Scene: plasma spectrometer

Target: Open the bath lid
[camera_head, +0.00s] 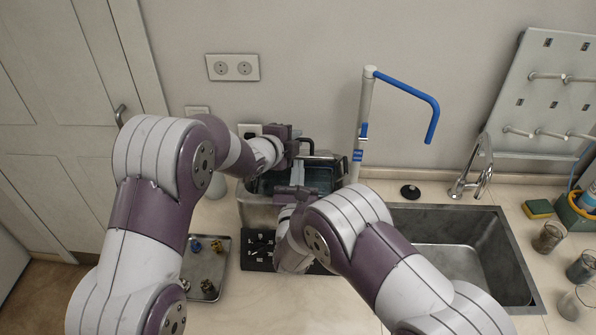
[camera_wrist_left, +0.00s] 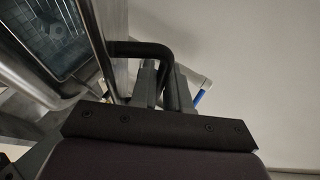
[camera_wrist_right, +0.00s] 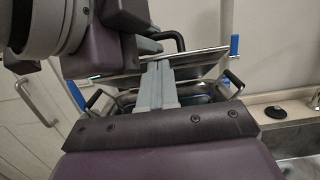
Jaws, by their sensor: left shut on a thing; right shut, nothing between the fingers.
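The bath (camera_head: 254,211) stands against the wall in the middle of the head view, partly hidden by my arms. Its lid (camera_wrist_right: 205,55) shows in the right wrist view as a thin metal sheet, tilted and raised above the bath's side handles. The black lid handle (camera_wrist_left: 140,48) shows in the left wrist view with the fingers of my left gripper (camera_wrist_left: 165,85) shut on it. My left gripper (camera_head: 297,148) is at the top of the bath. My right gripper (camera_wrist_right: 158,78) is shut and empty, with its fingertips close to the lid; contact is unclear.
A tall white post with a blue spout (camera_head: 405,92) stands just right of the bath. A sink (camera_head: 470,215) with a tap (camera_head: 478,178) lies further right. A metal tray (camera_head: 219,245) with small parts and a black rack (camera_head: 256,262) are in front.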

